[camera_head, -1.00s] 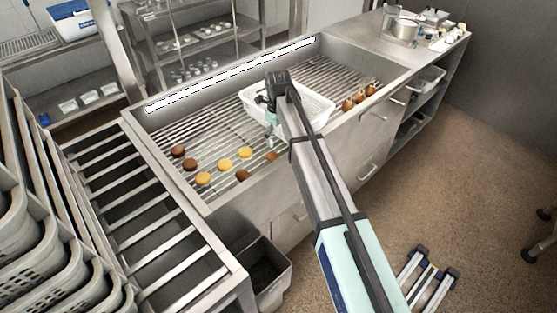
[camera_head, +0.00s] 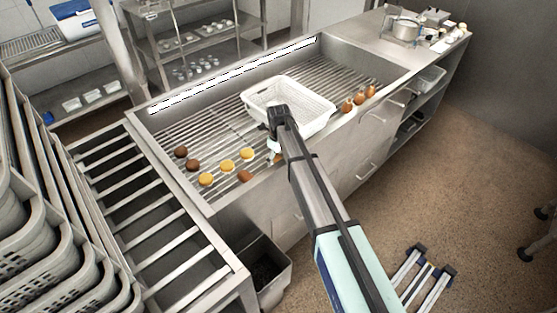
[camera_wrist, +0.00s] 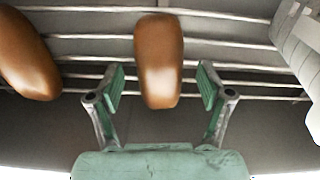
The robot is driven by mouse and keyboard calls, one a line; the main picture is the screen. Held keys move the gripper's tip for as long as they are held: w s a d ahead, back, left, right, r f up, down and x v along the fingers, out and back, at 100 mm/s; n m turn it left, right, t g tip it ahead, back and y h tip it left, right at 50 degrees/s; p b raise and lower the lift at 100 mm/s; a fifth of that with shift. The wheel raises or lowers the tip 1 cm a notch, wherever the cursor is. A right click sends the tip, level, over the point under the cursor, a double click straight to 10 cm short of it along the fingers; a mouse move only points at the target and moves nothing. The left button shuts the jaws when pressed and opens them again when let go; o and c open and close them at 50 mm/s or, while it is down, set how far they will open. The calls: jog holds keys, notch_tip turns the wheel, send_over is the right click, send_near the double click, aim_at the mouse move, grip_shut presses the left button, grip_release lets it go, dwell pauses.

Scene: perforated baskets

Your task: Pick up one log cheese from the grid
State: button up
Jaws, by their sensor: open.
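A smooth brown log cheese (camera_wrist: 158,62) lies on the metal grid (camera_wrist: 95,47), centred ahead of my gripper (camera_wrist: 160,88) in the wrist view. My gripper is open and empty, with one green-padded finger on each side of the log's near end. I cannot tell how far the fingertips are above the grid. In the head view my gripper (camera_head: 275,154) is low by the grid's near edge and mostly hidden by my arm.
A white perforated basket (camera_head: 322,117) stands on the grid close to the right. Several brown pieces (camera_head: 359,97) lie beyond it. Yellow rounds (camera_head: 227,166) and dark brown rounds (camera_head: 180,152) lie to the left. The basin's near wall (camera_wrist: 40,128) is close to my gripper.

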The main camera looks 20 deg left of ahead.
jog(key=shift+f, duration=0.55)
jog(key=c, duration=1.4)
jog(key=shift+r, duration=0.1)
